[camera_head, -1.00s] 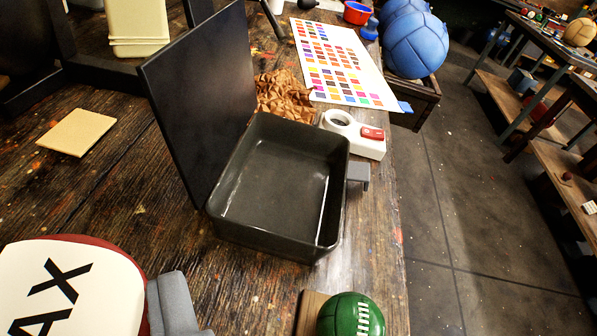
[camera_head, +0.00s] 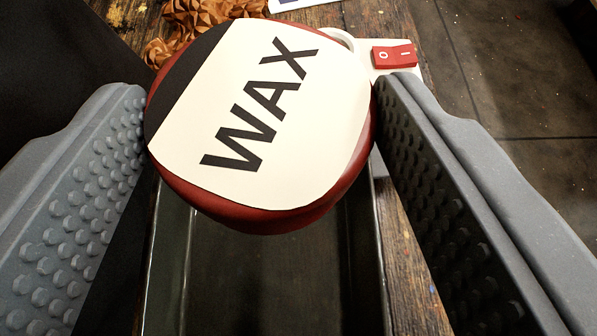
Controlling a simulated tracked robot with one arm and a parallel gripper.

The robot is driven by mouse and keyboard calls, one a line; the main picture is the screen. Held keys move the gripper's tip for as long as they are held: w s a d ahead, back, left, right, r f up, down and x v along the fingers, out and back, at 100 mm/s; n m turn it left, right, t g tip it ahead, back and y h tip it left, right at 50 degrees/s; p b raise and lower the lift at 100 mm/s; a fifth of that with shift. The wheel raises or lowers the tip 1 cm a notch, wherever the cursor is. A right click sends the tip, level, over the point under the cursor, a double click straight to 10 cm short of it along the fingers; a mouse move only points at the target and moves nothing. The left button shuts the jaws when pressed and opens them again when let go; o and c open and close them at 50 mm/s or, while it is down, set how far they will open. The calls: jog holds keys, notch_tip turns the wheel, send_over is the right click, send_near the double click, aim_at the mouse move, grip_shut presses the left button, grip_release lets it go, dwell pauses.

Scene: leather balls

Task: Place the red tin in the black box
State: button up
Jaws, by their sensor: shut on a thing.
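The red tin (camera_head: 262,125) is round, with a cream label reading WAX and a dark patch on its upper left. My gripper (camera_head: 262,125) is shut on the tin, one grey studded finger at each side. The tin is held over the far part of the open black box (camera_head: 265,285), whose inside shows below it. The tin hides the box's far wall. The box's raised lid is the dark area at the left, partly behind the left finger.
A white device with a red switch (camera_head: 394,56) lies beyond the box at the upper right. The table's right edge and the floor (camera_head: 510,60) lie to the right.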

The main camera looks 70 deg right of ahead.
jog(key=f+b, duration=0.1)
jog(key=f, duration=0.3)
jog(key=f+b, duration=0.2)
jog(key=f, duration=0.2)
jog(key=f+b, duration=0.1)
jog(key=f, duration=0.3)
jog(key=shift+w+a+f+b, duration=0.15)
jog(key=shift+a+f+b, duration=0.1)
jog(key=shift+a+b, duration=0.1)
jog(key=shift+w+d+r, duration=0.2)
jog(key=shift+d, duration=0.05)
jog(key=shift+w+d, duration=0.25)
jog(key=shift+d, duration=0.15)
jog(key=b+x, duration=0.1)
jog(key=x, duration=0.1)
jog(key=shift+w+d, duration=0.15)
jog(key=shift+d, duration=0.25)
jog(key=shift+a, duration=0.1)
jog(key=shift+f, duration=0.2)
jog(key=o, duration=1)
jog(key=shift+o, duration=0.2)
jog(key=shift+r, duration=0.1)
